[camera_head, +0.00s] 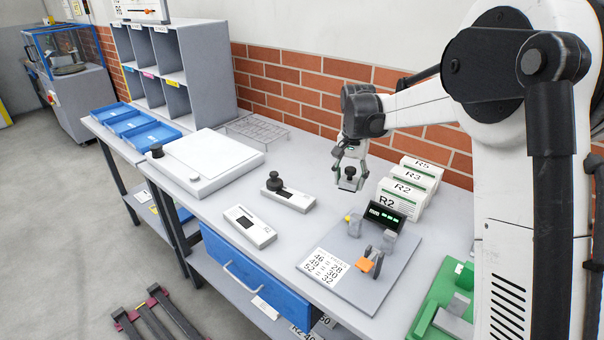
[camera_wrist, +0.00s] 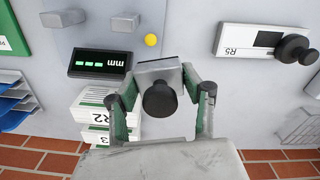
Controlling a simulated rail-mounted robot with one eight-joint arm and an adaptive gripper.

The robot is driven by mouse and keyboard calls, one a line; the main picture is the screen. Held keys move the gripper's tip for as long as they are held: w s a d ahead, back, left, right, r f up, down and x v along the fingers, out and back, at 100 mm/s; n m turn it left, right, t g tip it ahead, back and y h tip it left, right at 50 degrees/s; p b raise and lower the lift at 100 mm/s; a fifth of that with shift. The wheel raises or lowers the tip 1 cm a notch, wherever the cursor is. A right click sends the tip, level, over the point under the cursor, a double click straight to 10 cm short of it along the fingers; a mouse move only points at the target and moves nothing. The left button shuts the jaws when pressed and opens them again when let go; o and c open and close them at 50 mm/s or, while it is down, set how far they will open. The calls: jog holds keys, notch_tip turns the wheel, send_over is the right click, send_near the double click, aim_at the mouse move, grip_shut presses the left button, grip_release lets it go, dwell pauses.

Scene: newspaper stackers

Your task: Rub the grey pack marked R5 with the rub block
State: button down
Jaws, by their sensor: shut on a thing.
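My gripper (camera_head: 349,172) is shut on the rub block (camera_head: 349,184), a small grey block with a black knob. It holds the block above the bench, left of the white packs. In the wrist view the block (camera_wrist: 158,70) sits between the fingers with its knob towards the camera. Several packs stand in a row with labels R5 (camera_head: 421,166), R3 and R2; they look whitish with green stripes. In the wrist view fingers partly cover the packs (camera_wrist: 97,121). A pale flat piece marked R5 (camera_wrist: 247,42), with a dark window and black knob, lies apart on the bench.
A grey board holds a black display (camera_head: 385,217), a yellow button (camera_head: 347,218) and an orange part (camera_head: 364,265). Another flat piece (camera_head: 250,227), a white platform (camera_head: 206,162), blue trays (camera_head: 150,136) and a wire rack (camera_head: 256,129) occupy the bench. A brick wall stands behind.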

jog(key=m+p, duration=0.2)
jog(key=p, duration=0.1)
send_near(292, 195)
jog(key=s+d, duration=0.2)
jog(key=d, duration=0.1)
jog(key=shift+a+f+b, duration=0.1)
jog(key=shift+a+b, duration=0.1)
jog(key=shift+b, duration=0.1)
jog(key=shift+f+b, duration=1)
jog(key=shift+f, duration=1.95)
jog(key=shift+f+b, duration=0.4)
jog(key=shift+f, duration=0.1)
jog(key=shift+w, duration=0.1)
jog(key=shift+w+a+r, duration=0.1)
jog(key=shift+w+a, duration=0.25)
jog(key=shift+a, duration=0.25)
jog(key=shift+w+a, duration=0.1)
jog(key=shift+w+a+b, duration=0.3)
jog(key=shift+a+b, duration=0.1)
jog(key=shift+a, duration=0.15)
